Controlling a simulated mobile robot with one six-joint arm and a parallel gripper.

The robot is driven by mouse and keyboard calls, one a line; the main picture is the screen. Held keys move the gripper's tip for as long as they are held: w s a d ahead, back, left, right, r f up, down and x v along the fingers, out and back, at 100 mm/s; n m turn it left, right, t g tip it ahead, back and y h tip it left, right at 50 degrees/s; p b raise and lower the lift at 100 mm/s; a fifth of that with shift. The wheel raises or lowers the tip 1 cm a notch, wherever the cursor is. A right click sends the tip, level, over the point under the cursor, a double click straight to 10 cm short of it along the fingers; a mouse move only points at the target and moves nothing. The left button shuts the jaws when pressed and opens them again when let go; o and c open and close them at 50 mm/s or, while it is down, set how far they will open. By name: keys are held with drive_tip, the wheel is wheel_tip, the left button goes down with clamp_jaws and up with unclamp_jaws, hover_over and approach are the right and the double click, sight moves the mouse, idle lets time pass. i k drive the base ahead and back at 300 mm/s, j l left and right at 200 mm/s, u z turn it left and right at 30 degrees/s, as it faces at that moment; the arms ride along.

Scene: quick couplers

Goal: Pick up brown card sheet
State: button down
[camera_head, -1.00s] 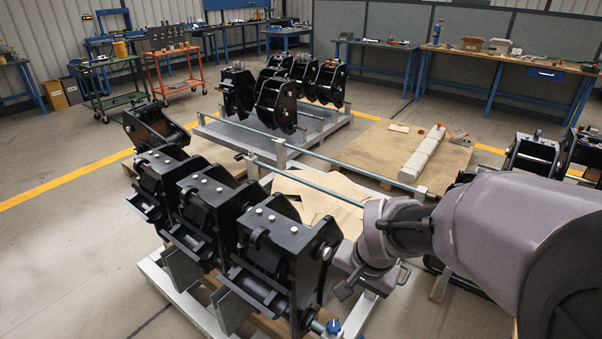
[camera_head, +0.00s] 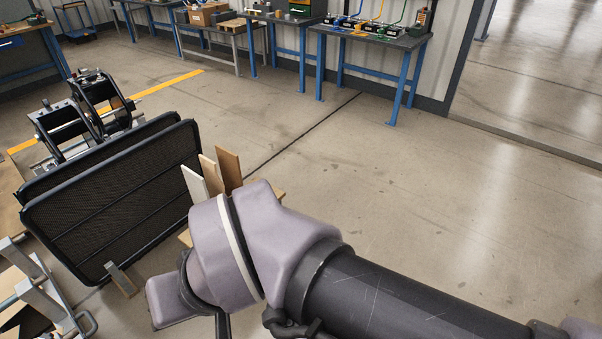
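Three thin sheets stand upright side by side behind my arm: a brown sheet (camera_head: 229,166) on the right, a tan sheet (camera_head: 210,173) in the middle and a whitish sheet (camera_head: 195,184) on the left. The brown one is the darkest and looks like the brown card sheet. Its lower part is partly hidden by my arm. My arm crosses the lower middle of the view in front of the sheets. Its gripper fingers do not show, so I cannot see their opening or any contact.
Two dark mesh panels (camera_head: 110,205) stand left of the sheets. A grey metal frame (camera_head: 50,300) is at lower left. Workbenches (camera_head: 372,41) line the back wall. The floor (camera_head: 440,210) at right is clear.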

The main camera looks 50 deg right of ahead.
sight(228, 161)
drive_tip(key=z, duration=1)
drive_tip(key=i+l, duration=0.15)
drive_tip(key=i, duration=1)
drive_tip(key=i+l+z, duration=0.1)
drive_tip(key=i, duration=1)
